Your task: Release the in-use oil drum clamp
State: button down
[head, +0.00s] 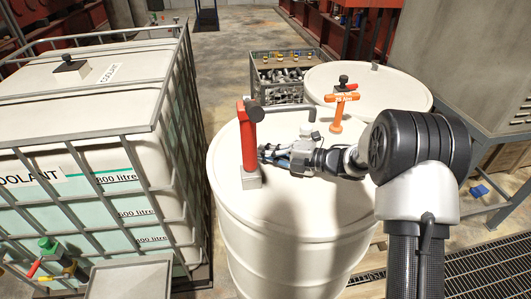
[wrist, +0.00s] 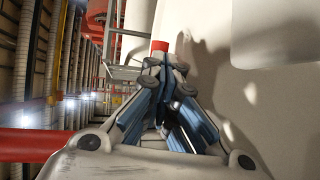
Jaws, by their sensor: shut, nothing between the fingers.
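A white drum (head: 300,212) stands in the middle of the head view. An upright red lever (head: 248,140) with a dark knob at its top rises from a grey block (head: 251,179) on the drum's lid. My gripper (head: 265,152) is shut and empty, reaching from the right, with its fingertips close beside the lever. I cannot tell whether they touch it. In the wrist view the shut fingers (wrist: 166,75) point at a small red patch (wrist: 160,46), and the pale drum lid is on the right.
An orange T-handle (head: 338,110) stands right of the lever, near a second white drum (head: 400,93). A caged coolant tank (head: 90,125) stands close on the left. A crate of parts (head: 278,90) is behind. Floor grating (head: 480,270) lies at the lower right.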

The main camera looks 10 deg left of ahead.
jog(key=v, duration=1.2)
dwell(0.3)
